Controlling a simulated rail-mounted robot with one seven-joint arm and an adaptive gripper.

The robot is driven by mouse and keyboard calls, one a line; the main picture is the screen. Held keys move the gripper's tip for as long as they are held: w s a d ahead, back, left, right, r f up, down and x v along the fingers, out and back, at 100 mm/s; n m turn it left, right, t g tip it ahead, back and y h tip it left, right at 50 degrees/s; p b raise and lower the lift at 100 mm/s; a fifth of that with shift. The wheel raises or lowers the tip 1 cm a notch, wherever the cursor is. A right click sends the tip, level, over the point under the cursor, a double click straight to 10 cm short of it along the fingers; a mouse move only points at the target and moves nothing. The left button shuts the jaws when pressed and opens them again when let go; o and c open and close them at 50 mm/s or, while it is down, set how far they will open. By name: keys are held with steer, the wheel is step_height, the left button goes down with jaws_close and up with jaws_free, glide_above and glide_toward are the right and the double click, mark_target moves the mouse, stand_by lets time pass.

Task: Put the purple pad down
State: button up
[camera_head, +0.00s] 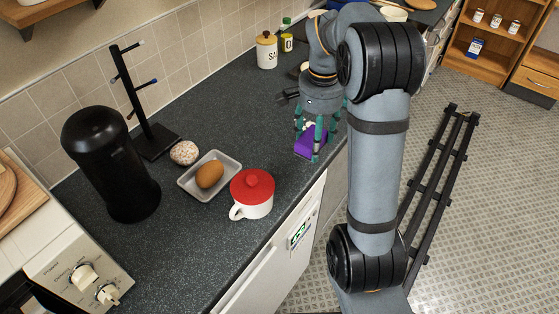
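The purple pad (304,146) is at the right-hand edge of the dark countertop, beyond the red-lidded pot. My gripper (312,140) points down over it, with its teal fingers on either side of the pad. The fingers look closed on it, and one finger covers part of its near side. I cannot tell whether the pad's underside touches the countertop (215,250) or hangs just above it.
A white pot with a red lid (252,190), a tray (228,187) with a brown egg-like item (209,174), a speckled ball (184,153), a black canister (112,165) and a mug stand (145,100) stand nearer. A salt jar (267,50) stands behind. Counter left of the pad is clear.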

steer(key=p, duration=0.4)
glide_above(275, 162)
step_height(275, 162, down, 6)
steer(key=shift+d+f, duration=0.15)
steer(key=shift+f, duration=0.3)
steer(key=shift+a+f, duration=0.2)
steer(key=shift+f, duration=0.15)
step_height(275, 162, down, 3)
steer(key=shift+w+f+p, duration=0.15)
steer(key=shift+f+p, duration=0.05)
steer(key=shift+p, duration=0.35)
steer(key=shift+f, duration=0.1)
steer(key=shift+f+b, duration=0.15)
steer(key=shift+b, duration=0.2)
steer(key=o, duration=1)
